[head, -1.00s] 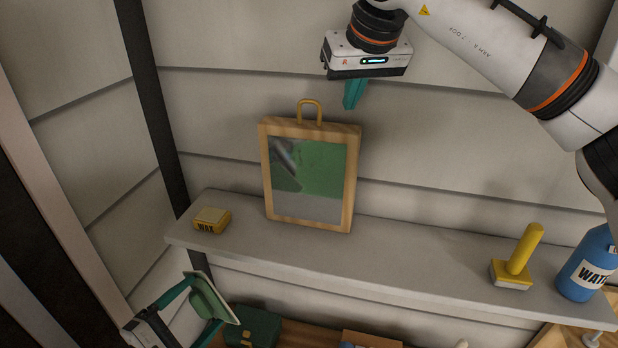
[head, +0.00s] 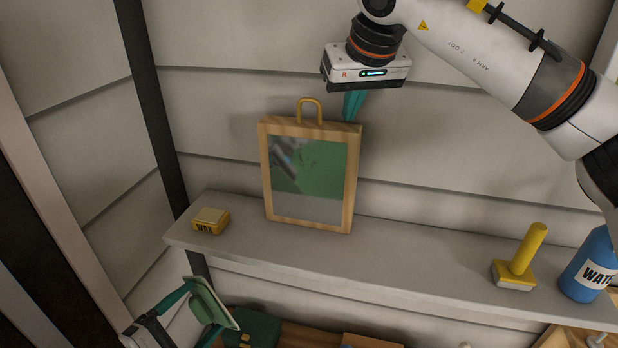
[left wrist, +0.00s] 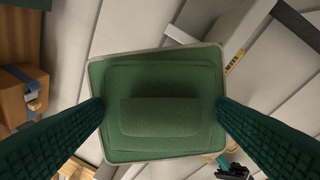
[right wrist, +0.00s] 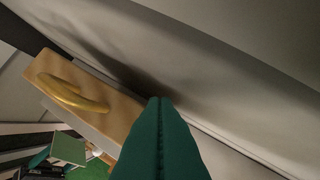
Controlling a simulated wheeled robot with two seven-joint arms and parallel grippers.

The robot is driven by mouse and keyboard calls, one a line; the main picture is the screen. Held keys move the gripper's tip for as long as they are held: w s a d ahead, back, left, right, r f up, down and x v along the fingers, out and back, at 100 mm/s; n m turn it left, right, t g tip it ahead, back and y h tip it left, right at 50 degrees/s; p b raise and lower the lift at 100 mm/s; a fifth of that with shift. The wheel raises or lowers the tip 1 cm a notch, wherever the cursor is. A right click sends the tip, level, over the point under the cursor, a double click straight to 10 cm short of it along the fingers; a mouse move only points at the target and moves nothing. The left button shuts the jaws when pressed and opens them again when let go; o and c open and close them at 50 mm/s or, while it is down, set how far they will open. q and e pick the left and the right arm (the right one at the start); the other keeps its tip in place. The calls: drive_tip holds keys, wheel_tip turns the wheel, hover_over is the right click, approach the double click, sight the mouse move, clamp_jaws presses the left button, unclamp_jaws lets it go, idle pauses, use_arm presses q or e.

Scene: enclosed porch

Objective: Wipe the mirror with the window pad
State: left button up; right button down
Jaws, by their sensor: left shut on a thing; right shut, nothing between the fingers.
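The mirror (head: 310,180) stands upright on the shelf, leaning near the wall, in a wooden frame with a yellow loop (head: 310,106) on top. Its glass shows green and grey areas; I cannot tell dirt from reflection. My left gripper (head: 207,309) is shut on the green window pad (head: 212,299), low left in front of the shelf; the left wrist view shows the pad (left wrist: 160,75) between both fingers. My right gripper (head: 350,117) is shut and empty at the mirror's top right corner. The right wrist view shows its tips (right wrist: 160,102) by the frame (right wrist: 88,92); contact is unclear.
The grey shelf (head: 400,255) holds a yellow wax block (head: 211,221) left of the mirror, a yellow-handled tool (head: 520,260) and a blue water bottle (head: 588,265) at the right. The shelf between mirror and tool is clear. A green box (head: 255,328) sits below.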

sight(201, 295)
use_arm(q)
drive_tip(key=shift+f, duration=0.1)
use_arm(e)
drive_tip(key=shift+f, duration=0.15)
use_arm(q)
wheel_tip(201, 295, up, 3)
drive_tip(key=shift+f+p, duration=0.2)
drive_tip(key=shift+p, duration=1.05)
use_arm(e)
wheel_tip(201, 295, up, 3)
drive_tip(key=shift+f, duration=0.2)
use_arm(q)
drive_tip(key=shift+r+p, duration=0.3)
use_arm(e)
drive_tip(key=shift+r, duration=0.9)
use_arm(q)
drive_tip(key=shift+f, duration=0.15)
use_arm(e)
drive_tip(key=shift+r, duration=0.8)
